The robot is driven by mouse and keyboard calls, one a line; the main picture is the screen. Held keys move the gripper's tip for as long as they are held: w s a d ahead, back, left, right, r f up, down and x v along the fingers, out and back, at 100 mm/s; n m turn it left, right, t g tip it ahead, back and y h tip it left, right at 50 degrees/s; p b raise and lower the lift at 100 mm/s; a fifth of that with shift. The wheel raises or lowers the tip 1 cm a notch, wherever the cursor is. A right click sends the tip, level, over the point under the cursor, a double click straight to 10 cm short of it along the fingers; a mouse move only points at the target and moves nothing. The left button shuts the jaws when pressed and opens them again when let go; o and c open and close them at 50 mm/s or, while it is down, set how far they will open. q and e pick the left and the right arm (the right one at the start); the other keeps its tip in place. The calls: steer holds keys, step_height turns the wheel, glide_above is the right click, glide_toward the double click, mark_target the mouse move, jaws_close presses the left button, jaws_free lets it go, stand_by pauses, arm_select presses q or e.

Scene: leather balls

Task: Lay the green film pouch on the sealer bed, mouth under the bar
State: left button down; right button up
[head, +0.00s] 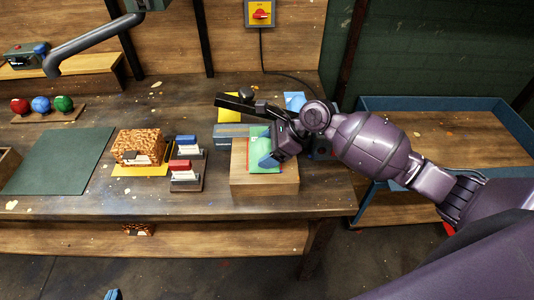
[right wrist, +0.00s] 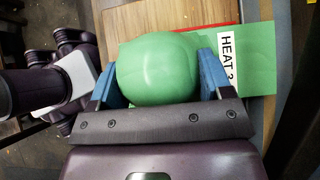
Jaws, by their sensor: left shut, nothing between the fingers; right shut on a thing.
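The green film pouch (head: 266,158) has a rounded bulge (right wrist: 158,70) at one end and a flat green part (right wrist: 258,58) at the other. My right gripper (head: 276,155) is shut on the bulge, with a blue finger on each side, over the wooden block (head: 264,186). The sealer's grey bed (head: 230,130) is just behind the block, and its dark bar (head: 238,104) is raised above. My arm and gripper hide part of the pouch, and I cannot tell whether its mouth is under the bar. Only the blue tip of my left gripper (head: 113,294) shows, shut and empty, at the bottom edge.
Left of the block are small stands with blue (head: 186,141) and red (head: 182,166) tops, a patterned box (head: 138,146) and a dark green mat (head: 60,160). Coloured balls (head: 41,104) sit on a rack. A blue-edged tray table (head: 450,104) is at the right.

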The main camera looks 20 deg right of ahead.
steer(key=shift+w+d, duration=0.2)
steer(key=shift+w, duration=0.45)
steer(key=shift+w+d, duration=0.15)
steer(key=shift+w, duration=0.5)
steer(key=shift+f, duration=0.55)
steer(key=o, duration=1.1)
steer(key=shift+d, duration=0.1)
steer(key=p+v, duration=0.1)
steer(key=v, duration=0.9)
steer(key=shift+d+r, duration=0.2)
steer(key=shift+r, duration=0.1)
steer(key=shift+s, duration=0.15)
